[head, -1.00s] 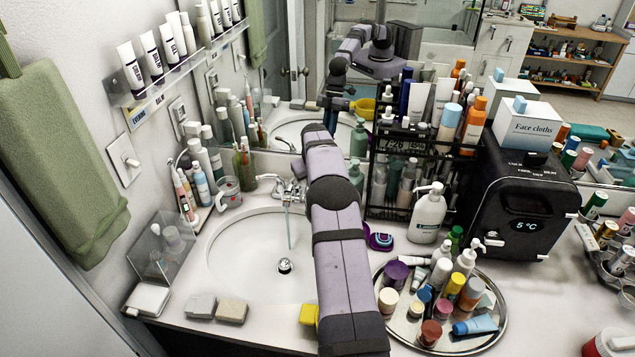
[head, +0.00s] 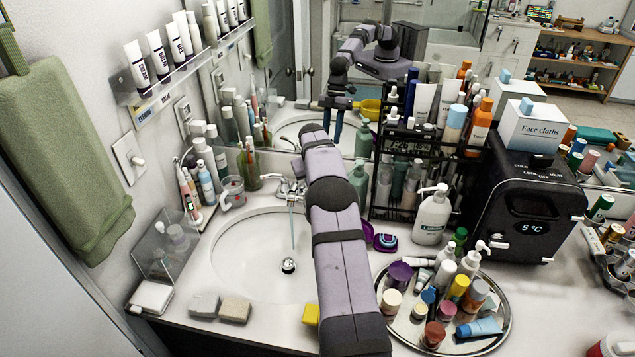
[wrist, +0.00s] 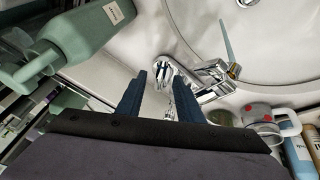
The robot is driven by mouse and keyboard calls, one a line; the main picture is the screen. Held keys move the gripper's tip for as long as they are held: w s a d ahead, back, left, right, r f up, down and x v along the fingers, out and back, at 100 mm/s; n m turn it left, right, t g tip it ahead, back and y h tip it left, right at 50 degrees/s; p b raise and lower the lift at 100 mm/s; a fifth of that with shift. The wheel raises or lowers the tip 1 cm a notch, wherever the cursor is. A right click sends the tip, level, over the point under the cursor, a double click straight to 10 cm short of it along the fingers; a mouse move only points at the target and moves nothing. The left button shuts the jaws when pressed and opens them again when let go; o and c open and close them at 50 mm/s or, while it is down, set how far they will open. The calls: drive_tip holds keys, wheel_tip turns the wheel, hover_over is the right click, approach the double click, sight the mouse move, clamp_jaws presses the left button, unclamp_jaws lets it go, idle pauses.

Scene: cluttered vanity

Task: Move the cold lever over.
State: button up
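The chrome tap (head: 291,190) stands at the back of the sink, with a thin stream of water running from it. Its left lever (head: 268,177) shows in the head view; the right side is hidden behind my arm. In the wrist view the tap (wrist: 212,72) is right of centre, and a chrome lever, likely the cold one (wrist: 168,72), lies at my fingertips. My gripper (wrist: 160,78) has two dark blue fingers spread apart, with chrome visible between them. I cannot tell whether they touch the lever. The head view shows the fingers only in the mirror.
A green pump bottle (wrist: 85,35) stands close beside my gripper. A cup with red dots (wrist: 262,113) is on the tap's other side. A black rack (head: 410,160) of bottles and a round tray (head: 497,340) of cosmetics crowd the right. The sink bowl (head: 250,262) is clear.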

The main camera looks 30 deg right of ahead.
drive_tip(key=shift+r, duration=0.15)
drive_tip(key=b+v, duration=0.3)
drive_tip(key=v, duration=0.4)
idle(0.4)
drive_tip(key=shift+a, duration=0.1)
drive_tip(key=s+a+f+n+g+y, duration=0.1)
drive_tip(key=s+a, duration=0.6)
drive_tip(key=a, duration=0.4)
drive_tip(key=s+a+n+g+y, duration=0.1)
drive_tip(key=s+a, duration=0.6)
drive_tip(key=a, duration=0.3)
drive_tip(key=s+a+f, duration=0.2)
drive_tip(key=s+a, duration=0.1)
drive_tip(key=s, duration=0.4)
drive_tip(key=s+a+f+g, duration=0.1)
drive_tip(key=s+a, duration=0.3)
drive_tip(key=s, duration=0.3)
drive_tip(key=s+a+f+y, duration=0.1)
drive_tip(key=s+a+f, duration=0.1)
drive_tip(key=s, duration=0.5)
drive_tip(key=shift+a+f+n+g, duration=0.3)
drive_tip(key=shift+a+n+g, duration=0.1)
drive_tip(key=shift+a, duration=0.45)
